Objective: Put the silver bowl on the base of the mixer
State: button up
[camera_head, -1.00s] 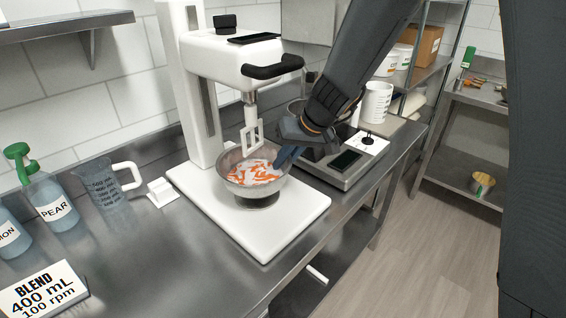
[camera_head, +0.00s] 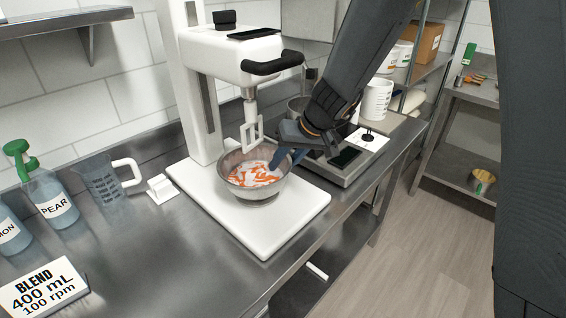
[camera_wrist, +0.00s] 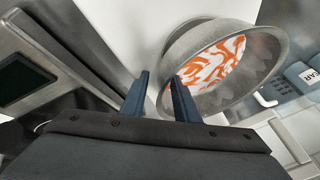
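The silver bowl (camera_head: 262,191), with orange and white pieces in it, stands on the white mixer base (camera_head: 262,239), below the mixer's beater (camera_head: 251,136). My gripper (camera_head: 282,158) is at the bowl's right rim. In the wrist view, the two dark blue fingers of my gripper (camera_wrist: 160,78) stand apart. One finger overlaps the bowl (camera_wrist: 185,45) at its rim and the other is outside it. A gap shows between the outer finger and the bowl wall. The bowl's underside is hidden.
A scale (camera_head: 335,174) stands right of the mixer base. The mixer head (camera_head: 235,60) overhangs the bowl. A measuring jug (camera_head: 100,183), a pear bottle (camera_head: 53,203) and a blend sign (camera_head: 42,288) stand left. The counter in front is clear.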

jog(key=shift+r, duration=0.2)
jog(key=b+v, duration=0.2)
jog(key=v, duration=1)
jog(key=s+d+f+m+g+h, duration=0.1)
jog(key=s+d+f+m+h, duration=0.2)
jog(key=s+d+f, duration=0.9)
jog(key=s+d+h, duration=0.2)
jog(key=s+d, duration=0.1)
jog(key=s, duration=0.1)
jog(key=shift+d+m+g, duration=0.3)
jog(key=shift+m+g, duration=0.1)
